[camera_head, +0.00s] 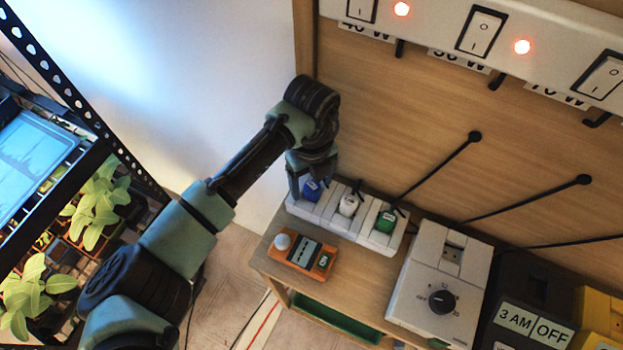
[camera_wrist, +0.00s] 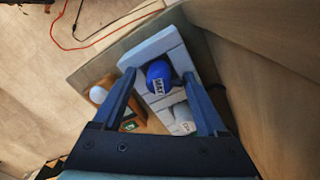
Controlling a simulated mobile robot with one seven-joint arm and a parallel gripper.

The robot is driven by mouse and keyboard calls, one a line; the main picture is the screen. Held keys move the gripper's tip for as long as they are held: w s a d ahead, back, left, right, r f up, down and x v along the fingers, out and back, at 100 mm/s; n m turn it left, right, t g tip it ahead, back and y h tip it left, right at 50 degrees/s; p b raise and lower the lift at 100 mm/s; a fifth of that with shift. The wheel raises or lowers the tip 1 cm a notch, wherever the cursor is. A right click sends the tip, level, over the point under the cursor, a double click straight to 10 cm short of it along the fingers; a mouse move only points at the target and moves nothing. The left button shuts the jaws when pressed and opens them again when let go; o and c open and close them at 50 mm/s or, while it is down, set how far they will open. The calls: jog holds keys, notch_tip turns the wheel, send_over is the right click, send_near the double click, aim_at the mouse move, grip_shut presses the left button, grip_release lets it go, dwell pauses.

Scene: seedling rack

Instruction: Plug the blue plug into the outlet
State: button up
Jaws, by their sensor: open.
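The blue plug (camera_head: 312,189) sits in the left end of a white slotted holder (camera_head: 364,236). In the wrist view the blue plug (camera_wrist: 157,72) carries a white label. My gripper (camera_head: 309,178) is open and reaches down over it. In the wrist view my gripper (camera_wrist: 158,78) has one finger on each side of the plug, with gaps visible; contact is not clear. A white box with a dial (camera_head: 442,300) stands to the right, with a socket-like recess (camera_head: 453,254) that looks like the outlet.
A white plug (camera_head: 348,205) and a green plug (camera_head: 387,221) sit in the same holder. An orange device (camera_head: 301,257) lies in front. Black cords run from the wooden back panel. A switch strip (camera_head: 450,20) is above. Labelled boxes (camera_head: 528,325) stand at right.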

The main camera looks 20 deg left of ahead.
notch_tip(320, 180, up, 13)
jog(key=b, duration=0.2)
dwell(0.3)
jog(key=shift+f, duration=0.1)
dwell(0.3)
